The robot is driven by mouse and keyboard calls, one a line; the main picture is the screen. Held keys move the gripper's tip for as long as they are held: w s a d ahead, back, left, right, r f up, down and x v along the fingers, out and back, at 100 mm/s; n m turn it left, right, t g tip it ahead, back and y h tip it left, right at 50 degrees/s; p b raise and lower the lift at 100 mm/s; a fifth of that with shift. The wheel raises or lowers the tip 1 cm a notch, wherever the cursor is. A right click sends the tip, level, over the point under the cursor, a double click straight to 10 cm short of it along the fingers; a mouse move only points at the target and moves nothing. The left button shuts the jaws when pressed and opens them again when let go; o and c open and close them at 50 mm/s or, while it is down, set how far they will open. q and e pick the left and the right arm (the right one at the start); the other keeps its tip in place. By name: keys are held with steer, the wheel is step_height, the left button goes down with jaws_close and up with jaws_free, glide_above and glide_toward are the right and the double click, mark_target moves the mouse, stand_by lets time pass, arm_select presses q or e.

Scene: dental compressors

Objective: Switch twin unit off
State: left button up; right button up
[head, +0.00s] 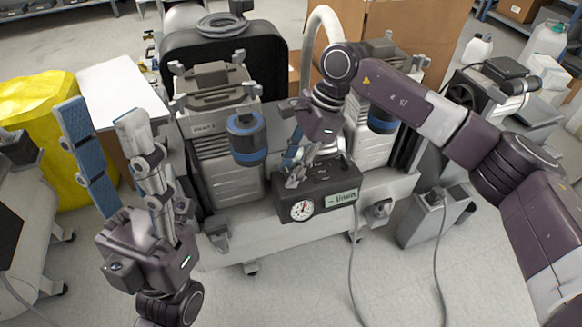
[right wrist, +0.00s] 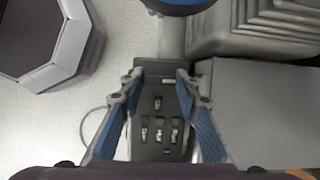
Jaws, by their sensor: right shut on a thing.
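The twin unit stands in the middle of the head view, with two grey ribbed compressors (head: 218,140) (head: 372,140) on a light grey wheeled base. A dark control box (head: 335,192) with a round gauge and a green-lettered label is on its front. The right wrist view shows small switches (right wrist: 158,130) on its top. My left gripper (head: 103,112) is open and empty, left of the unit.
Blue-banded canisters (head: 247,138) hang at the compressors' fronts, close to my right gripper. A yellow-covered bin (head: 40,125) and a white panel (head: 118,95) are at left. A grey box (head: 435,215) stands on the floor at right. Cables trail across the front floor.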

steer(key=o, duration=1.2)
steer(key=shift+c, duration=0.2)
steer(key=v, duration=1.2)
steer(key=shift+w, duration=0.1)
